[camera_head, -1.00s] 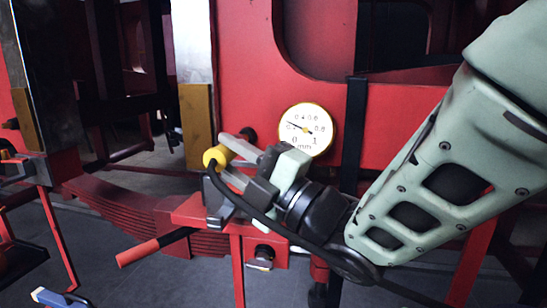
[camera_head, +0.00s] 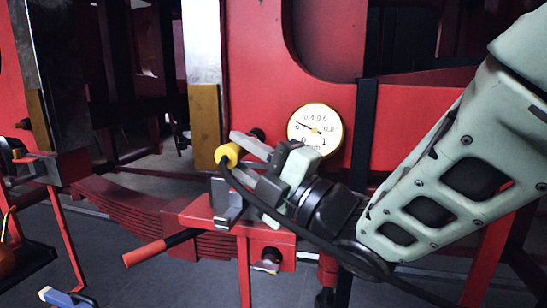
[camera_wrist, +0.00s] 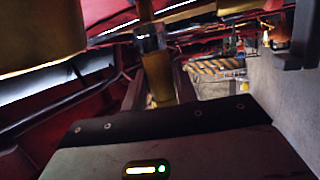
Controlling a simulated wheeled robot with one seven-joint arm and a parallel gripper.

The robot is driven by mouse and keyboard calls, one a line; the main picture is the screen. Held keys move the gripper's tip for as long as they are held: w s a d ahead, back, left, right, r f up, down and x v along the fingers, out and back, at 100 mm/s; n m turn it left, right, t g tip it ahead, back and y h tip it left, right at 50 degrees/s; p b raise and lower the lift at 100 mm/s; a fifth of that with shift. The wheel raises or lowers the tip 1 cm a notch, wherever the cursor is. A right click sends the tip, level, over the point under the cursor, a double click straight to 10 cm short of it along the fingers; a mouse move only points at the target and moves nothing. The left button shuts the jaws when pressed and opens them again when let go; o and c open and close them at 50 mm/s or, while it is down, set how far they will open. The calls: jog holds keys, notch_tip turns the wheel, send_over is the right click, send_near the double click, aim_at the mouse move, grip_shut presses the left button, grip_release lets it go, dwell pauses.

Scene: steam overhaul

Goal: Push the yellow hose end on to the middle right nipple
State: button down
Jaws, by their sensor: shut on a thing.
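My gripper (camera_head: 240,157) is shut on the yellow hose end (camera_head: 228,155), in front of the red machine frame. The black hose (camera_head: 255,203) hangs from the hose end and runs under my wrist to the lower right. In the wrist view a yellow cylinder (camera_wrist: 160,82), apparently the hose end, shows at the middle between my fingers. A shiny pale piece (camera_wrist: 149,38) lies just beyond it; I cannot tell whether they touch. A dark round fitting (camera_head: 258,134) on the red panel shows behind my fingers. I cannot make out the middle right nipple for certain.
A round gauge (camera_head: 315,130) sits just right of my gripper. A red bracket (camera_head: 200,212) and a red handle (camera_head: 143,252) are below. A yellow-brown block (camera_head: 204,125) on a pale post stands close on the left.

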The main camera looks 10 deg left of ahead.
jog(key=shift+w, duration=0.25)
jog(key=shift+w+b, duration=0.35)
jog(key=shift+w+d, duration=0.1)
jog(key=shift+w, duration=0.15)
jog(key=shift+w, duration=0.25)
jog(key=c, duration=1)
grip_release()
